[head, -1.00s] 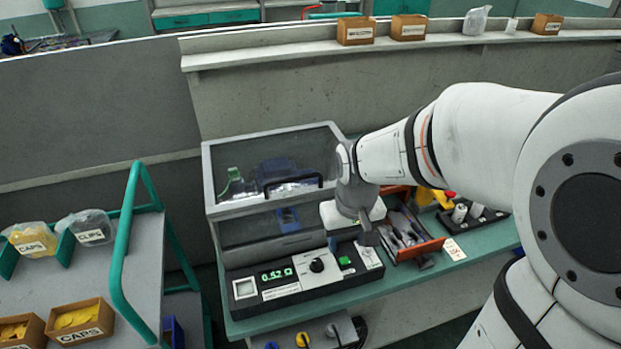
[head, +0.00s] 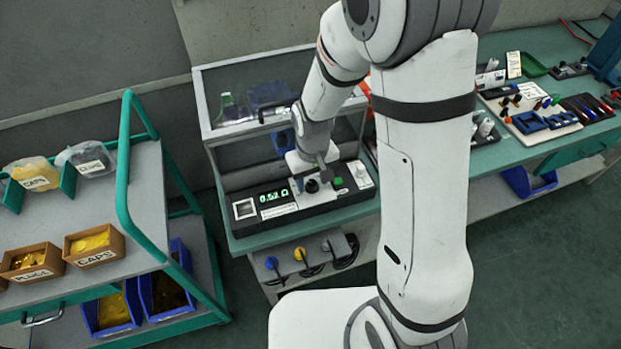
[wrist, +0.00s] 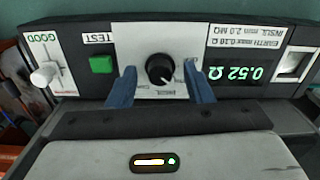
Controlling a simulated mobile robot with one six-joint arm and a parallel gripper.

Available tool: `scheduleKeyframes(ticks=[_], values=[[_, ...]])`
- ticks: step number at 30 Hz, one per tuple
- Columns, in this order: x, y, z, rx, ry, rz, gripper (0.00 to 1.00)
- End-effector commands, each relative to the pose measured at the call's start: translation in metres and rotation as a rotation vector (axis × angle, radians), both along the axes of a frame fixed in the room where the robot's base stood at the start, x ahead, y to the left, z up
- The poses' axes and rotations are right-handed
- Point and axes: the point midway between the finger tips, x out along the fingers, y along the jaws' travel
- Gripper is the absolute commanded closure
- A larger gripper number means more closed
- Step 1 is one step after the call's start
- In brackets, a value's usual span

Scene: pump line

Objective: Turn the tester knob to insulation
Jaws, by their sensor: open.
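The tester (head: 285,205) is a black box with a light front panel on the green bench, its display reading 0.52 Ω. Its black knob (wrist: 160,69) sits on a light plate in the wrist view, upside down there, with a label reading INSUL beside it. The knob also shows in the head view (head: 312,186). My gripper (wrist: 162,85) is open, with one blue finger on each side of the knob and a gap on both sides. I cannot tell whether the fingertips touch the panel. The knob's exact pointer setting is hard to read.
A green TEST button (wrist: 101,64) and a white GOOD slider (wrist: 45,75) are beside the knob. A clear-lidded enclosure (head: 235,130) stands behind the tester. A trolley (head: 130,225) with caps and plugs is at the left. Tools and parts occupy the bench at right.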

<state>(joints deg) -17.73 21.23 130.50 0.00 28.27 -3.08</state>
Motion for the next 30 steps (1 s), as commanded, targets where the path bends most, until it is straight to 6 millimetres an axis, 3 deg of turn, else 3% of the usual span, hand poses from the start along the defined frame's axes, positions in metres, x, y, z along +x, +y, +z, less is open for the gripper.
scheduleKeyframes(ticks=[9,25,30], values=[[-0.0003,0.0003,-0.0039,0.000,0.000,0.001,0.54],[-0.0003,0.0007,-0.0035,0.000,0.000,0.002,0.96],[-0.0003,0.0027,-0.0035,0.000,-0.001,-0.003,0.98]])
